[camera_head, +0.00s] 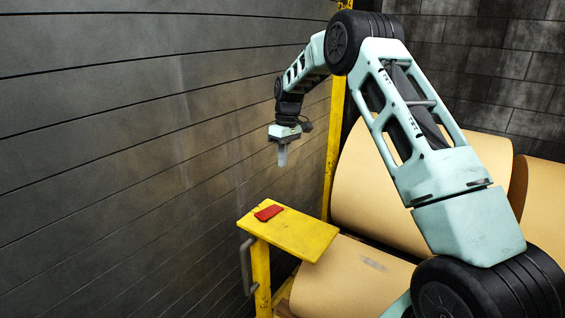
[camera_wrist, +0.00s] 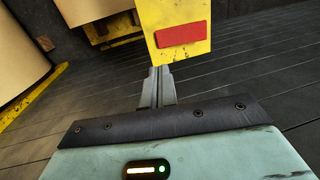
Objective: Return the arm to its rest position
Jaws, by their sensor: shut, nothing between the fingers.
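My gripper (camera_head: 282,156) hangs from my bent arm in the head view, pointing down in the air above the yellow shelf. Its fingers are shut and empty. In the wrist view the shut fingers (camera_wrist: 157,72) point toward the near edge of the yellow shelf (camera_wrist: 150,20). A flat red piece (camera_head: 268,213) lies on the left part of the yellow shelf (camera_head: 310,235), apart from the gripper. The red piece also shows in the wrist view (camera_wrist: 182,34), beyond the fingertips.
A grey plank wall (camera_head: 120,130) runs along the left. Large tan rolls (camera_head: 370,195) lie stacked behind and to the right of the shelf. A yellow post (camera_head: 333,140) stands behind my gripper. A grey handle (camera_head: 245,265) sits on the shelf's left side.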

